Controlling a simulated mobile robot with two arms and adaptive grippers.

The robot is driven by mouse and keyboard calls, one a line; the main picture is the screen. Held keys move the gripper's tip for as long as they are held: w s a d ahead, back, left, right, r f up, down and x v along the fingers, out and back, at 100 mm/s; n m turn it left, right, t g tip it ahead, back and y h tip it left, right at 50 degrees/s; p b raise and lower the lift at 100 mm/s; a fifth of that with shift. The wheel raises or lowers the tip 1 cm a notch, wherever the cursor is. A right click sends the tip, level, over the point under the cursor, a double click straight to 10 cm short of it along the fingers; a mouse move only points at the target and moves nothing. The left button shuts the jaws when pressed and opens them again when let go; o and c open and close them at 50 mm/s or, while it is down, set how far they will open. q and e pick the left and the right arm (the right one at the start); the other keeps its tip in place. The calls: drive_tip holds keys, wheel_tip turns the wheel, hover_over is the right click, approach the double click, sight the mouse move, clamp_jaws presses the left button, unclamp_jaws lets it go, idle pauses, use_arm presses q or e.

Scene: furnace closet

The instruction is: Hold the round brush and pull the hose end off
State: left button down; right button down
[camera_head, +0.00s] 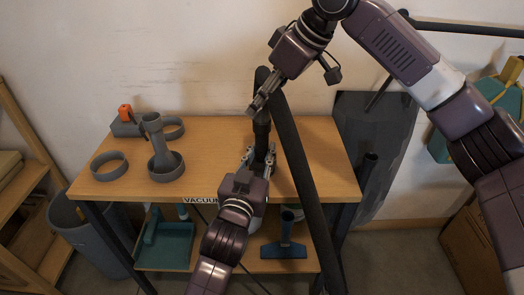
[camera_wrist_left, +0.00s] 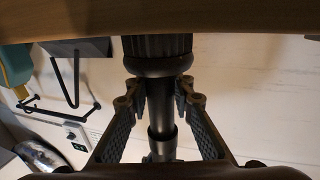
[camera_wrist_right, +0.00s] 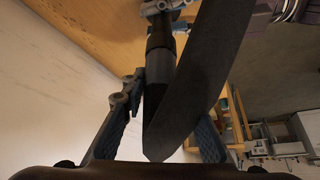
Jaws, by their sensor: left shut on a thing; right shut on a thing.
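The round brush (camera_wrist_left: 157,47) is dark, with its bristle end beside the wooden tabletop in the left wrist view. My left gripper (camera_head: 261,158) is shut on the brush's black neck, low over the table's front part. The hose (camera_head: 300,165) is a thick black tube that bends over at the top and hangs down past the table front. My right gripper (camera_head: 264,100) is shut on the hose end (camera_wrist_right: 158,75), above the left gripper. The hose end and brush neck stand in one upright line.
The wooden table (camera_head: 225,135) carries a loose grey ring (camera_head: 109,165), an upright grey fitting (camera_head: 154,130) and an orange-tipped tool (camera_head: 126,114) at left. A lower shelf holds a teal dustpan (camera_head: 168,245) and a blue nozzle (camera_head: 284,249). The wall is close behind.

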drive_tip(key=shift+r, duration=0.35)
drive_tip(key=shift+r, duration=1.7)
drive_tip(key=shift+r, duration=0.15)
drive_tip(key=shift+r, duration=2.35)
drive_tip(key=s, duration=1.4)
use_arm(q)
unclamp_jaws()
